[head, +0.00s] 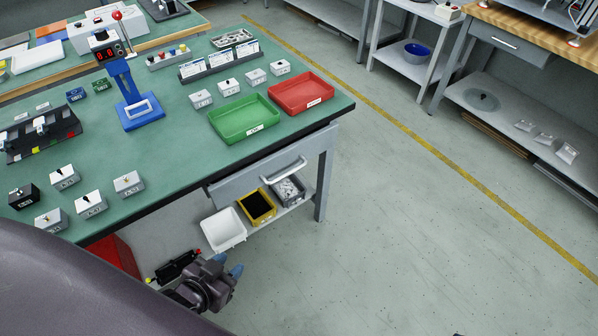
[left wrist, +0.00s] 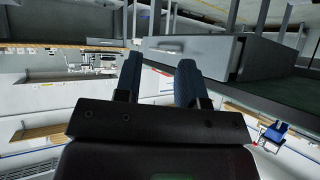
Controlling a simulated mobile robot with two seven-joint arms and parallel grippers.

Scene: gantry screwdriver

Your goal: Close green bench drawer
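The green bench (head: 185,135) fills the left of the head view. Its grey drawer (head: 240,187) sits under the right part of the front edge and juts out from it, partly open. A pale bar handle (head: 284,172) is on its front. The left wrist view shows a grey drawer box (left wrist: 190,57) beyond my fingers, tilted in the picture. My left gripper (head: 230,266) is below and in front of the drawer, apart from it. Its blue fingers (left wrist: 159,80) stand apart with nothing between them. My right gripper is not in view.
A white bin (head: 223,230), a yellow bin (head: 257,206) and a grey bin (head: 289,190) stand on a shelf below the drawer. A bench leg (head: 324,180) is at the right. Red and green trays lie on top. The floor (head: 420,240) to the right is clear.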

